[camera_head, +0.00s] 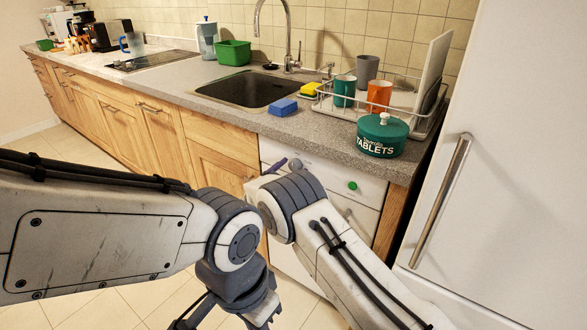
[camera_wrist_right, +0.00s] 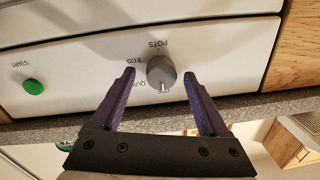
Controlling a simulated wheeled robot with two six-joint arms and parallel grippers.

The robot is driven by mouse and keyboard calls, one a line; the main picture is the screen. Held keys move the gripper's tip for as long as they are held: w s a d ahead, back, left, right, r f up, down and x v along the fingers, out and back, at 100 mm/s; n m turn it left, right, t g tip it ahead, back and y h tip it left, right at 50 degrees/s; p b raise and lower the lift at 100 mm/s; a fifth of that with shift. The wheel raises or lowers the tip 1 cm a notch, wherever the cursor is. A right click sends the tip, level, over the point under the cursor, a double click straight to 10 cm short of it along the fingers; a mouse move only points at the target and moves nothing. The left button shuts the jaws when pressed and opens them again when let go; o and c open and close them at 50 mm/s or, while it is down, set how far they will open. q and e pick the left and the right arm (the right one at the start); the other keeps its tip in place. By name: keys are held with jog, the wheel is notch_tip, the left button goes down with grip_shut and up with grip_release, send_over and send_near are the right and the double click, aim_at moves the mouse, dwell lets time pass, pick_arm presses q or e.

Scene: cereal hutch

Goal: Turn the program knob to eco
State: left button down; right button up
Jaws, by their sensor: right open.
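The grey round program knob (camera_wrist_right: 161,73) is on the white dishwasher panel (camera_wrist_right: 225,55), which appears upside down in the right wrist view. Its white mark points down in that view, toward a small label I cannot read clearly. POTS is above the knob, ECO to its left, partly behind a finger, and QUICK lower left. My right gripper (camera_wrist_right: 159,72) is open, one purple finger on each side of the knob, with gaps visible; depth is unclear. In the head view the knob (camera_head: 296,163) shows just past my right wrist. My left gripper (camera_head: 230,310) hangs down at the bottom edge, fingertips cut off.
A green start button (camera_head: 352,186) is on the same panel. The counter edge runs above it, with a sink (camera_head: 247,90), blue sponge (camera_head: 283,106), dish rack (camera_head: 420,122) and green tablets tin (camera_head: 382,137). A white fridge (camera_head: 510,150) stands at right.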

grip_shut()
jog(key=shift+a, duration=0.1)
jog(key=m+b, duration=0.2)
jog(key=shift+f+b, duration=0.2)
jog(key=shift+b, duration=0.15)
jog(key=m+b, duration=0.9)
jog(key=m, duration=0.1)
jog(key=shift+f+h+b, duration=0.2)
jog(key=shift+h+b, duration=0.1)
jog(key=shift+b, duration=0.1)
jog(key=m+b, duration=0.9)
jog(key=b, duration=0.2)
jog(key=shift+f+h, duration=0.1)
jog(key=shift+h, duration=0.3)
jog(key=shift+r+m+b, duration=0.2)
jog(key=shift+m+b, duration=1.45)
jog(key=shift+m, duration=0.25)
